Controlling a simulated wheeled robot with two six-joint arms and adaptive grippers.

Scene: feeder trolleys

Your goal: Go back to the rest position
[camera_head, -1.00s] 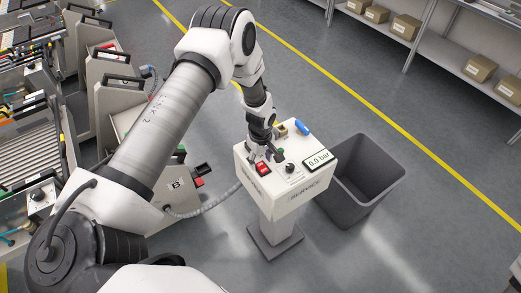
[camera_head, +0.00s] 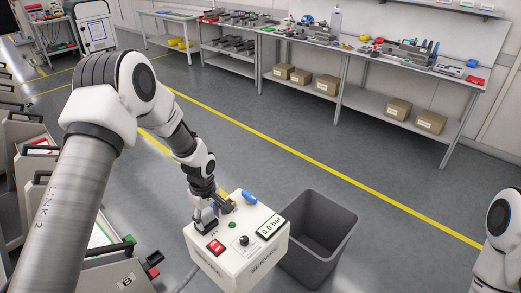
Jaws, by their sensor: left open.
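My left gripper (camera_head: 209,217) is open at the back left part of the white service box (camera_head: 225,270), close above its top or touching it; I cannot tell which. The box top carries a red switch (camera_head: 215,246), a green button (camera_head: 232,225), a black knob (camera_head: 243,241), a blue part (camera_head: 249,197) and a display (camera_head: 270,227) reading 0.0 bar. No object shows clearly between the fingers. Part of my right arm shows at the right edge; its gripper is out of the picture.
A dark grey bin (camera_head: 322,235) stands right beside the box. Feeder trolleys (camera_head: 95,265) stand at the left. A long workbench (camera_head: 350,50) with tools, and cardboard boxes (camera_head: 398,108) on its lower shelf, runs along the back. The floor between is clear, with yellow lines.

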